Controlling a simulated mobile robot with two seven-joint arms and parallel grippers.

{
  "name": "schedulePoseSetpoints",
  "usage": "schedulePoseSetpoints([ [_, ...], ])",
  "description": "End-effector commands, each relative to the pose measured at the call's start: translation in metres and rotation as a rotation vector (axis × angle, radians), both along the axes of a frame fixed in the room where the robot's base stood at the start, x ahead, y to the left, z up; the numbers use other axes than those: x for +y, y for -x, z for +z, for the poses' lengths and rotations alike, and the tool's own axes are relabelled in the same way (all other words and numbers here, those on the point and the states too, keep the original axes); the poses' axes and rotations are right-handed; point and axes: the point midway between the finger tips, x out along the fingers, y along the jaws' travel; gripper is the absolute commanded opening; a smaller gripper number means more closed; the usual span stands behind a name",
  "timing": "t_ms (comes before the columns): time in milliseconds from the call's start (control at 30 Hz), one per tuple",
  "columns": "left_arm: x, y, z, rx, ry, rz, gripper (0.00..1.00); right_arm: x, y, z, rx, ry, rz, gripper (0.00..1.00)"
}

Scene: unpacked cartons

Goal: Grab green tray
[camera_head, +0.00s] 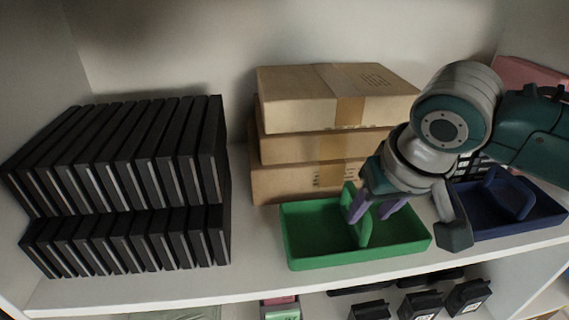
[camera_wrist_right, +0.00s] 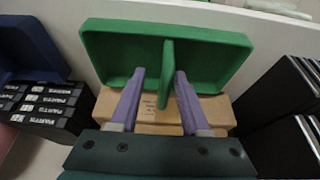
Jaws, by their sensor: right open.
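The green tray (camera_head: 300,243) sits on the white shelf in front of the stacked cartons, and its upright middle handle shows in the head view. It also shows in the right wrist view (camera_wrist_right: 110,50), with the handle between my finger tips. My right gripper (camera_head: 372,208) is open, with its two purple fingers on either side of the handle. My left gripper does not show.
A blue tray (camera_head: 540,222) stands right of the green tray. Three brown cartons (camera_head: 285,95) are stacked behind it. Rows of black boxes (camera_head: 130,160) stand at the left. The shelf's front edge (camera_head: 150,290) runs close before the tray, with black items on a shelf below.

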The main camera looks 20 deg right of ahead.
Motion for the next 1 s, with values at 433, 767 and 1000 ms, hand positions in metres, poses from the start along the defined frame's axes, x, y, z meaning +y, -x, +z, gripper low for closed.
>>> schedulePoseSetpoints([
  [433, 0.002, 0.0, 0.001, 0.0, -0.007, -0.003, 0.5, 0.003, -0.016, -0.046, 0.002, 0.001, 0.001, 0.46],
  [767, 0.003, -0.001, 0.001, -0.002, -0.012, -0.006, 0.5, 0.003, -0.017, -0.047, 0.0, 0.001, 0.002, 0.41],
  [1000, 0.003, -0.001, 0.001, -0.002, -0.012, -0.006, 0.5, 0.003, -0.017, -0.047, 0.001, 0.0, 0.001, 0.14],
])
